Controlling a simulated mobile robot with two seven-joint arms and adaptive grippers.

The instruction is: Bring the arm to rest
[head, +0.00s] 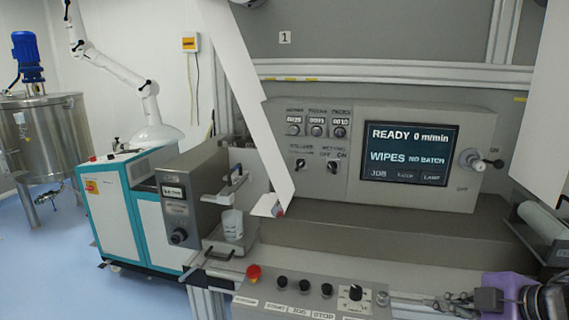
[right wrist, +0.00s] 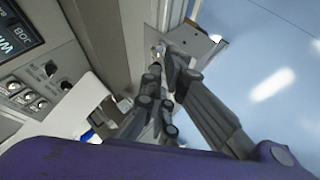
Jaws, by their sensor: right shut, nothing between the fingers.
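My right gripper (head: 405,299) reaches in from the lower right corner of the head view, with its purple body at the edge. Its dark fingers point left, close to the right end of the front control box. In the right wrist view the fingers of the gripper (right wrist: 165,58) converge at the tips and hold nothing. I cannot tell whether the fingertips touch the box. My left gripper is not in view.
The front control box (head: 262,302) has knobs and a red emergency button (head: 253,272). Behind it is a panel with a lit screen (head: 408,154) reading READY. A white cup (head: 233,225) stands on a small tray at left. A roller (head: 543,220) is at right.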

